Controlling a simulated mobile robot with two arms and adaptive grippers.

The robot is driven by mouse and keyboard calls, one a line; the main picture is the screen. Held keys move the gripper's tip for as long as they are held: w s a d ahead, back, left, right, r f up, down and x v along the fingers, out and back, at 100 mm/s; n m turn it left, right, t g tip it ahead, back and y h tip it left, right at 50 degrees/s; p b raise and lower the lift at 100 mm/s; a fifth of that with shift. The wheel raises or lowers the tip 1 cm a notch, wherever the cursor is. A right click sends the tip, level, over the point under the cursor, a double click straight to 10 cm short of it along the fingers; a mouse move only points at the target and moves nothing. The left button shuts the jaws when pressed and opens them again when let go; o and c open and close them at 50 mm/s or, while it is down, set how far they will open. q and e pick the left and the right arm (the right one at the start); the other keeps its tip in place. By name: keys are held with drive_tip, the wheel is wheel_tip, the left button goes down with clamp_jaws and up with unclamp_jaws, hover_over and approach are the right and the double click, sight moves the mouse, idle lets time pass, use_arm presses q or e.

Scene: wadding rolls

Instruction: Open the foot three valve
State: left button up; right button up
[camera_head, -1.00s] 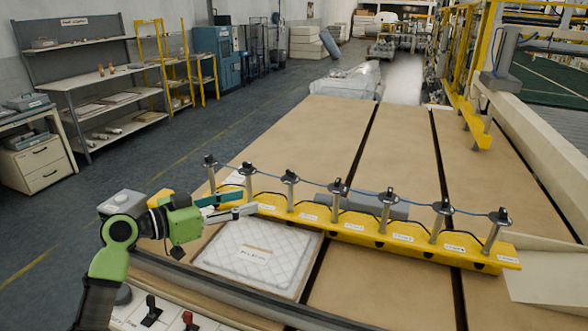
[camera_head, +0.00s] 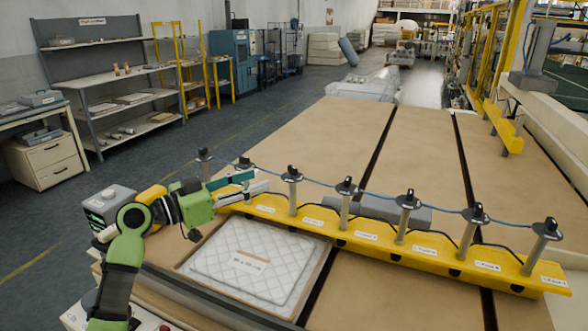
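A long yellow bar (camera_head: 335,233) lies across the tan table and carries a row of several upright metal posts with black tops, linked by a blue line. White labels mark its front; their text is too small to read surely, so I cannot tell which post is foot three. My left gripper (camera_head: 261,180) has one teal and one grey finger, spread apart. It is by the second post from the left (camera_head: 244,163), whose lower part the fingers hide; I cannot tell whether they touch it. My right gripper is not in view.
A white quilted pad (camera_head: 252,266) with a label lies in front of the bar. A grey roll (camera_head: 380,209) lies behind it. The tan table (camera_head: 330,135) is clear beyond, with dark slots. Shelves (camera_head: 110,75) stand at the far left.

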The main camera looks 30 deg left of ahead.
sight(290, 168)
use_arm(q)
drive_tip(key=p+x, duration=0.3)
drive_tip(key=x, duration=0.8)
drive_tip(key=shift+d+r+p, duration=0.1)
drive_tip(key=shift+r+p, duration=0.05)
drive_tip(key=shift+p, duration=0.25)
drive_tip(key=shift+w+d, duration=0.25)
drive_tip(key=shift+w, duration=0.2)
clamp_jaws()
